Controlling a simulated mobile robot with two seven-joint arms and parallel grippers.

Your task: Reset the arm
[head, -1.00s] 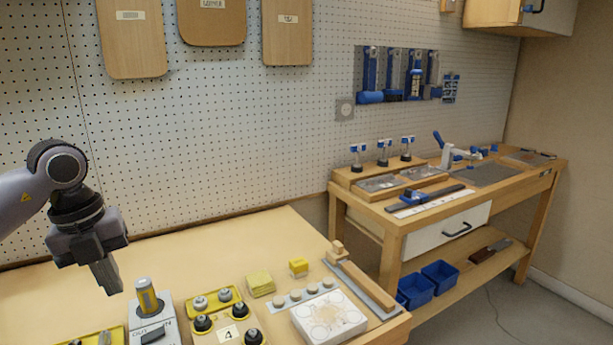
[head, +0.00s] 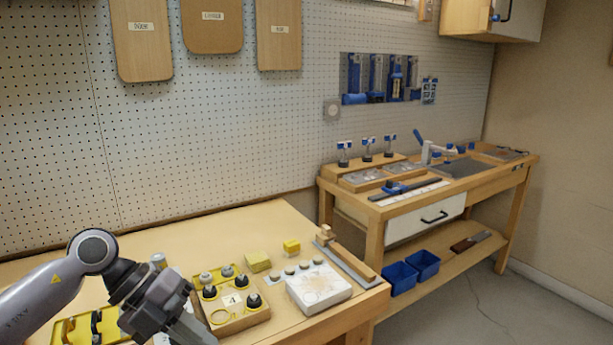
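My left gripper (head: 190,325) is low at the lower left of the head view, in front of the light wooden bench (head: 225,228). It points down and to the right, near the left side of a wooden tray (head: 240,321) with black-and-grey knobs. Its fingers are seen from the side and partly run out of the frame, so I cannot tell whether they are open or shut. A grey cylinder top (head: 158,260) shows just behind my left arm. My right gripper is not in view.
A yellow tray (head: 62,328) lies left of my gripper. A white block (head: 318,288), yellow blocks (head: 258,261) and a wooden bar fixture (head: 345,262) stand to the right. A second workbench (head: 400,225) with blue bins (head: 400,279) is farther right. The bench's back strip is clear.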

